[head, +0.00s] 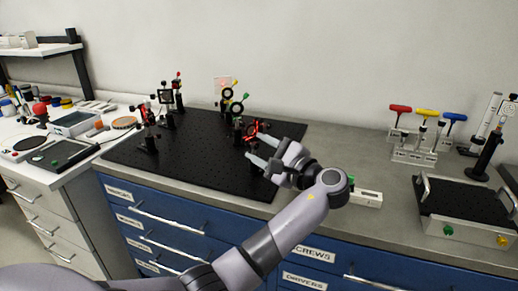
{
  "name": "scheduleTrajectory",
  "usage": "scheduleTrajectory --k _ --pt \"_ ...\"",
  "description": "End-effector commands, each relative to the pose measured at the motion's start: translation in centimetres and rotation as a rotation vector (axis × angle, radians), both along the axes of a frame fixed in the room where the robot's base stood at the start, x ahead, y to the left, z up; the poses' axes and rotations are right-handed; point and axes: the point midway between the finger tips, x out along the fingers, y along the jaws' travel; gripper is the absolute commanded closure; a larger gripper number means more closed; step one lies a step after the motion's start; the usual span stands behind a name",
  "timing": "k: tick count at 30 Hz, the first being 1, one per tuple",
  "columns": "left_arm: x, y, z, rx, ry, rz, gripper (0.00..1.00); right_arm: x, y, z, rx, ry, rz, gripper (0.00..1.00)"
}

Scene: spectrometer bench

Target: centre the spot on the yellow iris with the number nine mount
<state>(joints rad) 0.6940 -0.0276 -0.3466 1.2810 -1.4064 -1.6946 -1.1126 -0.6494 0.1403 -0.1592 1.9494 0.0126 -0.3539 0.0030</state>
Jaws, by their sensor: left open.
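My left gripper (257,147) is open, its fingers pointing left over the right part of the black breadboard (185,165). Its fingertips are beside a small black mount with red parts (250,131); I cannot tell whether they touch it. Which one is the yellow iris is too small to tell. A pale card (222,84) with a faint reddish patch stands behind them. No mount number is readable. My right gripper is out of view.
More black optical mounts stand on the breadboard's left (166,97). Right of my arm are a small white box (367,198), a rack of coloured-handle drivers (414,150) and a tray with a black top (470,205). The grey bench (340,150) behind my wrist is clear.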

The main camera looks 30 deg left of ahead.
Motion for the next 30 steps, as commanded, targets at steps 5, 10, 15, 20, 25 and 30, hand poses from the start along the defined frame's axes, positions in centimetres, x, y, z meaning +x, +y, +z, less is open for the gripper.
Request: scheduleTrajectory --k 5,10,15,20,25,30 --pt "-0.7 -3.1 -0.2 -0.003 -0.001 -0.004 0.56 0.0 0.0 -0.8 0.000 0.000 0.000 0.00" --pt "-1.2 -5.3 -0.1 -0.001 -0.001 -0.003 0.56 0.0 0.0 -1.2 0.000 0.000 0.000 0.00" --pt "-1.4 -6.1 0.0 -0.002 0.000 -0.001 0.56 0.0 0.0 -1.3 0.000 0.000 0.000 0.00" --pt "-1.4 -6.1 0.0 -0.002 -0.001 -0.001 0.56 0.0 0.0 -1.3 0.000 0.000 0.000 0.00" --pt "-1.4 -6.0 0.0 -0.002 -0.001 -0.001 0.56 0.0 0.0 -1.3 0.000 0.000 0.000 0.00" --pt "-1.4 -6.0 0.0 -0.002 -0.001 -0.001 0.56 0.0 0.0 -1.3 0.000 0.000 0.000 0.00"
